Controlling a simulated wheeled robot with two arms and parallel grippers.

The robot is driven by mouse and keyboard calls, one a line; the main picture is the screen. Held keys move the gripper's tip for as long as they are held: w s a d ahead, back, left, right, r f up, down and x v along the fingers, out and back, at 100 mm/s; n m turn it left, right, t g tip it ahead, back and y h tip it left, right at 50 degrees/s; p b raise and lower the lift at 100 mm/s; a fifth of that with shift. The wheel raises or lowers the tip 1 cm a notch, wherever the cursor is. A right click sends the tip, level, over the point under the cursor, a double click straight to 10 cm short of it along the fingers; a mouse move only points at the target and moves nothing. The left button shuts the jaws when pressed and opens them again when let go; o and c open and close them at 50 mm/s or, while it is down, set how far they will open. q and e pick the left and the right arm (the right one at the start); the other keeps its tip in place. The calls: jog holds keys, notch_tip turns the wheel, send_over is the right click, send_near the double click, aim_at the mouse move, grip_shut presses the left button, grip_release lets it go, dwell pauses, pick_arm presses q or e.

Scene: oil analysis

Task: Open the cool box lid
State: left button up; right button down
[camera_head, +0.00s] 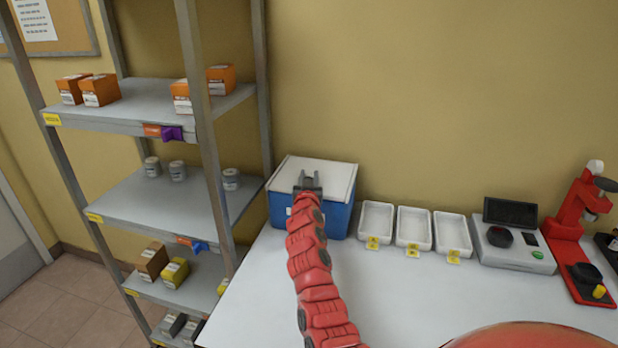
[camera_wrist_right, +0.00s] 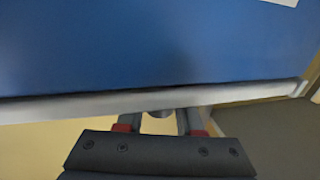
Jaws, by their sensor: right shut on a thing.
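The cool box (camera_head: 337,222) is blue and stands at the left end of the white table, against the wall. Its white lid (camera_head: 325,172) lies flat on top and looks closed. My right gripper (camera_head: 308,181) is at the lid's front edge, left of its middle, and is shut on it. In the right wrist view the blue box wall (camera_wrist_right: 150,45) fills the upper part. The pale lid rim (camera_wrist_right: 240,96) crosses below it, and the right gripper's fingers (camera_wrist_right: 160,122) meet this rim. The fingertips are partly hidden there. My left gripper is not in view.
Several white trays (camera_head: 414,228) with yellow tags stand right of the box. Farther right are a grey scale-like device (camera_head: 513,250) and a red instrument (camera_head: 575,225). A metal shelf (camera_head: 150,105) with small boxes and jars stands close on the left. The table front is clear.

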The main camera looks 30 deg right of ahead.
dwell(0.6)
jog(key=w+a+b+v, duration=0.2)
jog(key=v, duration=1.3)
jog(key=shift+a, duration=0.4)
jog(key=c, duration=0.6)
grip_release()
